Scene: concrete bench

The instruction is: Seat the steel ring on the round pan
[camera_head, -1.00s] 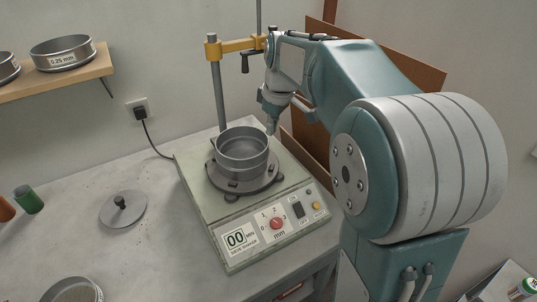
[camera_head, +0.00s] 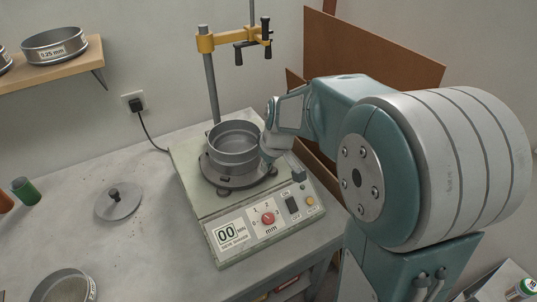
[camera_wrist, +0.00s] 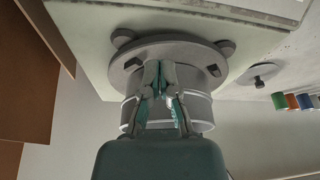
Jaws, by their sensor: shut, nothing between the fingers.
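A steel ring (camera_head: 233,138) sits at the top of a grey cylindrical stack on the sieve shaker's round plate. The round pan (camera_head: 236,165) seems to be the lower part, below a seam line; I cannot tell whether the two are fully seated. The stack looks upright. In the wrist view, the banded stack (camera_wrist: 200,106) stands behind my fingers. My gripper (camera_wrist: 160,78) is shut and empty, close to the stack's side and near the plate. In the head view it is low at the stack's right; whether it touches is unclear.
The sieve shaker (camera_head: 205,210) has a control panel in front and a pole with a yellow clamp (camera_head: 225,40) behind. A lid with a knob (camera_head: 118,203) lies left on the bench. A sieve (camera_head: 68,287) is at front left. Brown boards (camera_head: 370,50) stand behind my arm.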

